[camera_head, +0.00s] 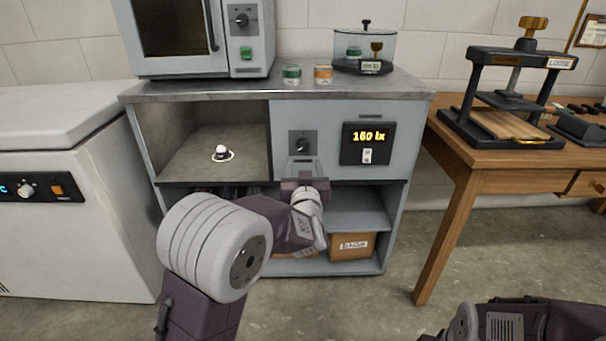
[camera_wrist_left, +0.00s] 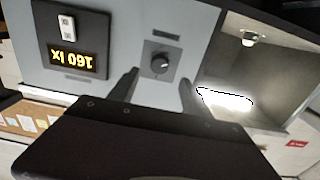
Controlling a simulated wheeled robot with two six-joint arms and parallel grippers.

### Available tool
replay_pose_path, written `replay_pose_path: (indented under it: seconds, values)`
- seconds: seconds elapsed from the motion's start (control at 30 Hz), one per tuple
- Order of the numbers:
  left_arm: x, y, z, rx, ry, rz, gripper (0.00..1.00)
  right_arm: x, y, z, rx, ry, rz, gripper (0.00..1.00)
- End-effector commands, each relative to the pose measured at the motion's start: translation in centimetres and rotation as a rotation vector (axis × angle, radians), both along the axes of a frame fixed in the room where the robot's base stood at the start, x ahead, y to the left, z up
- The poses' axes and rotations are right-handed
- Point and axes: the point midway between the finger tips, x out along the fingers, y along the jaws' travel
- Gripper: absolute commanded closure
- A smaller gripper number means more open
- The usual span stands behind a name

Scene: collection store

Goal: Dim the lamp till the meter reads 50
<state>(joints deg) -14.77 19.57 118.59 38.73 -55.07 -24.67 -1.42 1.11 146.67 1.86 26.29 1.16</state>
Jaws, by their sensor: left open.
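The meter (camera_head: 368,143) on the cabinet front reads 160 lx in yellow digits, with a small white switch plate under them. It shows upside down in the left wrist view (camera_wrist_left: 70,50). A dark round knob (camera_head: 302,145) on a square plate sits left of the meter; it also shows in the left wrist view (camera_wrist_left: 160,65). A glowing white panel (camera_wrist_left: 225,98), apparently the lamp, shows in the open compartment. My left gripper (camera_head: 303,172) is just in front of and below the knob, open and empty, its fingers apart from it. My right gripper is out of view.
A small white dome (camera_head: 221,152) sits on the compartment floor (camera_head: 190,165). An oven-like unit (camera_head: 247,50), two small jars and a glass case (camera_head: 364,50) stand on the cabinet top. A white freezer (camera_head: 70,220) is left; a wooden table (camera_head: 470,160) with a press is right.

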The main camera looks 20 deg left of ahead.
Motion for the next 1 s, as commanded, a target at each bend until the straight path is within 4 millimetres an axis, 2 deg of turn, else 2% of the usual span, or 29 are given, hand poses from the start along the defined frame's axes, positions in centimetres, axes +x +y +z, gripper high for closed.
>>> replay_pose_path:
  seconds: [0.17,0.37,0.5,0.53,0.6,0.93,0.97,1.0]
  values:
    - [0.6,0.2,0.6,0.001,0.0,0.0,0.43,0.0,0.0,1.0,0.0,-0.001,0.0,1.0]
    - [4.3,1.3,1.0,0.002,0.005,0.001,0.43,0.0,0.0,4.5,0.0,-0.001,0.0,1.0]
    - [6.9,2.1,0.6,0.001,0.001,0.001,0.43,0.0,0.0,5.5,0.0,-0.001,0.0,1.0]
    - [7.3,2.2,0.0,-0.001,-0.001,0.001,0.43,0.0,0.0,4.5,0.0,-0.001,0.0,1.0]
    - [8.0,2.4,0.0,-0.001,-0.001,0.001,0.43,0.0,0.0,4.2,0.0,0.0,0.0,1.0]
    - [8.7,2.5,0.2,0.0,0.0,-0.001,0.43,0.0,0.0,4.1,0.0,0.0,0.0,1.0]
    - [8.7,2.5,0.2,0.0,0.0,-0.001,0.46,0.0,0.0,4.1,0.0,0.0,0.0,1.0]
    - [8.7,2.5,0.2,0.0,0.0,-0.001,0.57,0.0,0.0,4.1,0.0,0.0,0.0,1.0]
